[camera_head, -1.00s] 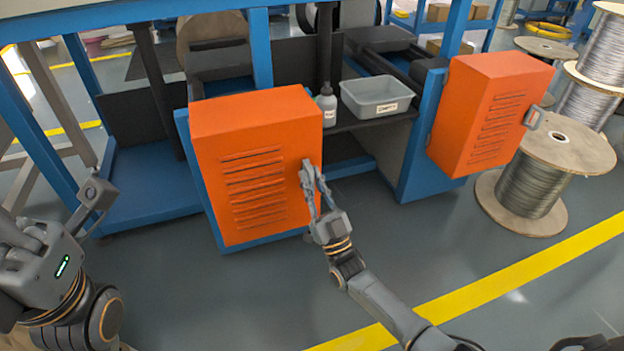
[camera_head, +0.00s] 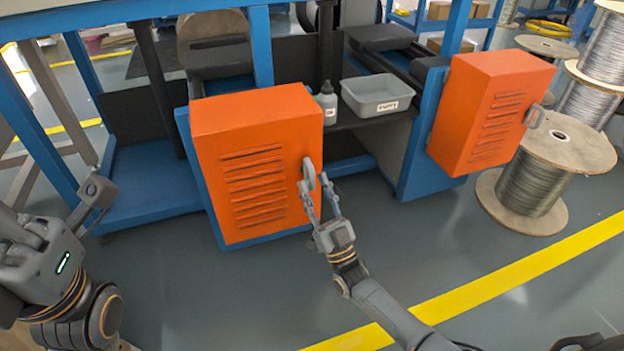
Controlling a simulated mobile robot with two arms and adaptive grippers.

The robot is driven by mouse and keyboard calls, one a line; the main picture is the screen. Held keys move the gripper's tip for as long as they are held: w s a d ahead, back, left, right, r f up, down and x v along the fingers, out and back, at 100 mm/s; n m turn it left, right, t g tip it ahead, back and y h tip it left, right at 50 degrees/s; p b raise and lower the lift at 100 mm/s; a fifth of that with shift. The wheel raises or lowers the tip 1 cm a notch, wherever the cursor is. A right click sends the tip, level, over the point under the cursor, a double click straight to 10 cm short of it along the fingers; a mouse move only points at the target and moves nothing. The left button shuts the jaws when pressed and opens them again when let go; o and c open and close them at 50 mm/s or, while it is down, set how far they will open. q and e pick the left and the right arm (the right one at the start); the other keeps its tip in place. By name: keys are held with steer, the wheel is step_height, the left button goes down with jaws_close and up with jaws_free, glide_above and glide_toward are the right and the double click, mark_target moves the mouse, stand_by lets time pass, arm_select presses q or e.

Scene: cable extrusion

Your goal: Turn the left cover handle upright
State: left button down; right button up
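The left orange cover (camera_head: 255,170) is closed on the blue frame, with louvre slots on its front. Its grey handle (camera_head: 308,171) sits near the right edge of that front and looks roughly upright. My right gripper (camera_head: 316,185) is just below and to the right of the handle. Its two fingers are spread, with the tips close to the handle's lower end; I cannot tell whether they touch it. My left gripper (camera_head: 97,192) is at the left, far from the cover, and its opening is unclear.
A second orange cover (camera_head: 488,115) with a grey handle (camera_head: 535,116) is on the right. A grey bin (camera_head: 375,97) and a bottle (camera_head: 327,103) stand on the dark shelf between the covers. Wire spools (camera_head: 535,180) stand at the right. The floor in front is clear.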

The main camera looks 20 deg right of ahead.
steer(key=v, duration=0.9)
steer(key=shift+s+f+y, duration=0.2)
steer(key=shift+y, duration=0.1)
steer(key=shift+d, duration=0.1)
